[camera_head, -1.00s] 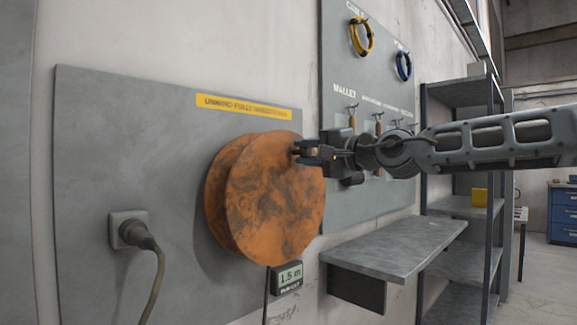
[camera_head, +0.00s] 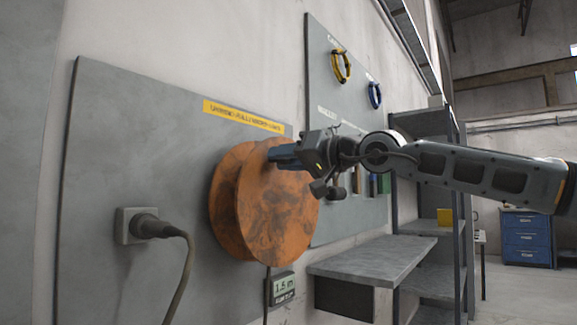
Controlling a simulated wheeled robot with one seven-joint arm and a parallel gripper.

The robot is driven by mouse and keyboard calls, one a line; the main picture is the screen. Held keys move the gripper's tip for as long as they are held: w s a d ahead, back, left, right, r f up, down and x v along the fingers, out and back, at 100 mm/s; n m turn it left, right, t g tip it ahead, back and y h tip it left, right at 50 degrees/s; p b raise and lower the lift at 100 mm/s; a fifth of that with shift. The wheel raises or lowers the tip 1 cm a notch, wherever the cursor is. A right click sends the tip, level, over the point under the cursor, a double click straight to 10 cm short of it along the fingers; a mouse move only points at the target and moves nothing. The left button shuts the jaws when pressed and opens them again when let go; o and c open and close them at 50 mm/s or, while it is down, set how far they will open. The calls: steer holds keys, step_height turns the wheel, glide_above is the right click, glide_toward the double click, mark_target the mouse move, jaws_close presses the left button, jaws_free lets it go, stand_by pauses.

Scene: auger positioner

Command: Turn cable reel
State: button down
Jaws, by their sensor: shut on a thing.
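The orange, stained cable reel (camera_head: 281,215) is mounted on a grey wall panel, its round face turned toward the right. My gripper (camera_head: 272,156) is at the upper part of the reel's face, its fingers shut there. The piece between the fingers is hidden by them; it appears to be the reel's handle. A dark cable hangs from below the reel. A small display (camera_head: 283,288) under the reel reads 1.5 m.
A plug in a socket (camera_head: 137,226) with a thick cable sits left of the reel. A grey shelf (camera_head: 370,256) juts out at lower right. A tool board (camera_head: 322,75) with yellow and blue cable coils hangs behind my arm. A blue cabinet (camera_head: 527,238) stands far right.

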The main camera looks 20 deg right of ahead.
steer(key=shift+s+a+f+n+b, duration=0.3)
steer(key=shift+a+f+n, duration=0.1)
steer(key=shift+n, duration=0.1)
steer(key=c, duration=0.8)
jaws_free()
steer(key=shift+c, duration=0.2)
steer(key=v, duration=0.7)
steer(key=shift+s+d+p, duration=0.2)
steer(key=shift+d+p, duration=0.1)
